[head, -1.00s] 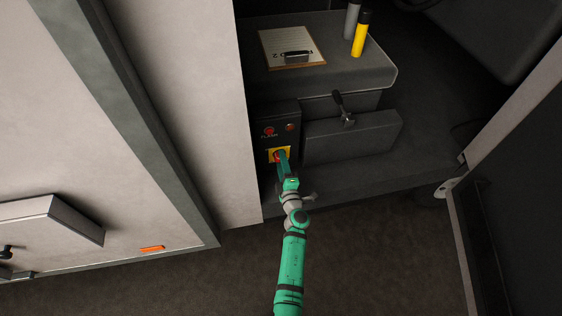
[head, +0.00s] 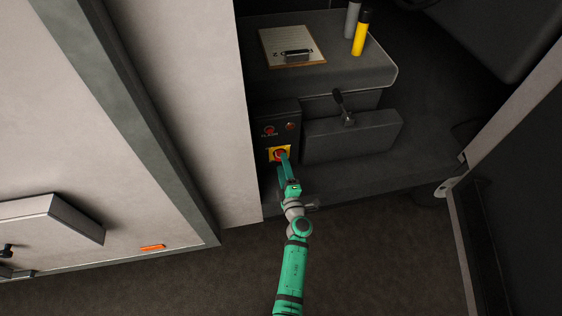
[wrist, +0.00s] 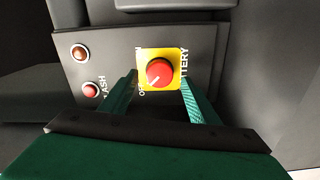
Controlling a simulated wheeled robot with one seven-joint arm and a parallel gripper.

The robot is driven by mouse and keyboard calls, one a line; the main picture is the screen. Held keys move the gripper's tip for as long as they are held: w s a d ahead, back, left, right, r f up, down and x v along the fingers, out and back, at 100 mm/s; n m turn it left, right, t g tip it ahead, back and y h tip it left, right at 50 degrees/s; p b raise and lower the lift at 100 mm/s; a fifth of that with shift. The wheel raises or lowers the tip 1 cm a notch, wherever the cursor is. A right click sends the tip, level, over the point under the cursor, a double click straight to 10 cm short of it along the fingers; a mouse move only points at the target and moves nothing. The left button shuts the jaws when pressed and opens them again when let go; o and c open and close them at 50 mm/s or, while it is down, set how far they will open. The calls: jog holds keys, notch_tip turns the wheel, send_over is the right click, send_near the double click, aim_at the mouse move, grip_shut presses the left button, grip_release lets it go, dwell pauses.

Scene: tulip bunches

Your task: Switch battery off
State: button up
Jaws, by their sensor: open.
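The battery switch is a red round knob (head: 280,155) on a yellow square plate, set low on a dark control panel (head: 263,117). In the wrist view the knob (wrist: 160,72) shows a white mark pointing to the lower left, towards lettering that starts with "O" and is partly hidden. The lettering to the right of the plate ends in "TERY". My gripper (wrist: 158,78) is open, with one finger to each side of the knob in the picture. In the head view my gripper (head: 285,160) is just in front of the knob; whether it touches cannot be told.
A red button (wrist: 90,90) beside "ASH" lettering and a reddish lamp (wrist: 79,52) share the panel. A lever (head: 344,108) stands to its right. A clipboard (head: 291,46) and a yellow cylinder (head: 361,36) rest on the ledge above. The floor in front is clear.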

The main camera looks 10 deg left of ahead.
jog(key=v, duration=0.8)
jog(key=shift+w, duration=0.1)
jog(key=s+d+r+m+h, duration=0.2)
jog(key=s+m, duration=0.5)
jog(key=s, duration=0.6)
jog(key=s+d+r+m+h, duration=0.3)
jog(key=s+r+m, duration=0.4)
jog(key=s, duration=0.7)
jog(key=s+d+r+m+g+h, duration=0.1)
jog(key=s+d+r+m, duration=0.3)
jog(key=s, duration=0.9)
jog(key=d+m+h, duration=0.1)
jog(key=m, duration=0.2)
jog(key=shift+s+r+h, duration=0.25)
jog(key=shift+r+h, duration=0.05)
jog(key=shift+r, duration=0.1)
